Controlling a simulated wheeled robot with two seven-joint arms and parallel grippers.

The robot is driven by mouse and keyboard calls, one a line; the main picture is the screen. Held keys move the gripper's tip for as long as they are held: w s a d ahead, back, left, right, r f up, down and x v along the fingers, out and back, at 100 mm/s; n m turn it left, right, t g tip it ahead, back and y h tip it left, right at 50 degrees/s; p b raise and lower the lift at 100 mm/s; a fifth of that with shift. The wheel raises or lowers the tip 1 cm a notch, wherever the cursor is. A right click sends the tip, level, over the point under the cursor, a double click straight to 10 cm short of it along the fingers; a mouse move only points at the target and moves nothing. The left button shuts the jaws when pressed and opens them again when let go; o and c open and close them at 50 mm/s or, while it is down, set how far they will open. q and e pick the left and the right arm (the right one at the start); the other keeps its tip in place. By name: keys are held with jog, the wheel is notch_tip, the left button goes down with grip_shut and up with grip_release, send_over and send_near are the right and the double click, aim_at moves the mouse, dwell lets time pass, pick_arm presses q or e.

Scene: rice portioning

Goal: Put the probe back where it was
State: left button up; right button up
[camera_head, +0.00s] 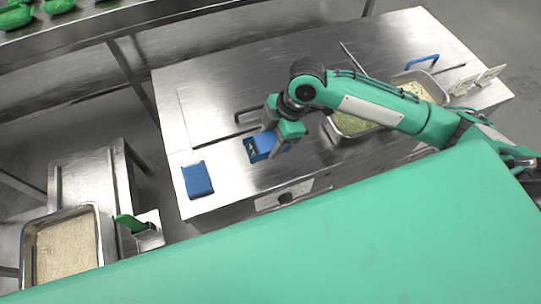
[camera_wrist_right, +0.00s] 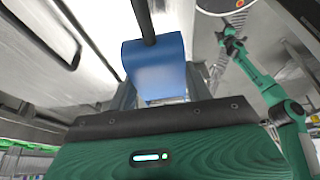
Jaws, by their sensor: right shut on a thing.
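My right gripper (camera_head: 277,143) is over the front left part of the steel table, at a blue block (camera_head: 259,148) with a small display-like patch. In the right wrist view a blue block (camera_wrist_right: 155,68) with a dark rod (camera_wrist_right: 144,20) sits between the fingers, and the gripper is shut on it. I take this to be the probe, though its tip is not clear. Another flat blue piece (camera_head: 197,180) lies on the table to the left. A green and black arm, likely my left, shows in the right wrist view, its gripper (camera_wrist_right: 232,44) too small to read.
The steel table (camera_head: 225,75) holds a pan of green food (camera_head: 352,125) and a pan of pale food (camera_head: 425,88) with a blue handle (camera_head: 421,62) behind. A thin rod (camera_head: 353,57) lies at the back. At lower left are a rice tray (camera_head: 104,232) and a green-handled tool (camera_head: 131,223).

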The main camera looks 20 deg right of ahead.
send_over(266, 167)
jog(key=d, duration=0.1)
jog(key=f+p, duration=0.1)
jog(key=f, duration=0.5)
jog(key=shift+d+f, duration=0.1)
jog(key=shift+d, duration=0.1)
notch_tip(266, 167, down, 3)
jog(key=shift+f+p, duration=0.2)
jog(key=shift+p, duration=0.1)
jog(key=shift+f, duration=0.35)
jog(key=o, duration=1)
jog(key=shift+c, duration=0.2)
jog(key=b+v, duration=0.2)
jog(key=v, duration=1)
jog(key=shift+r, duration=0.1)
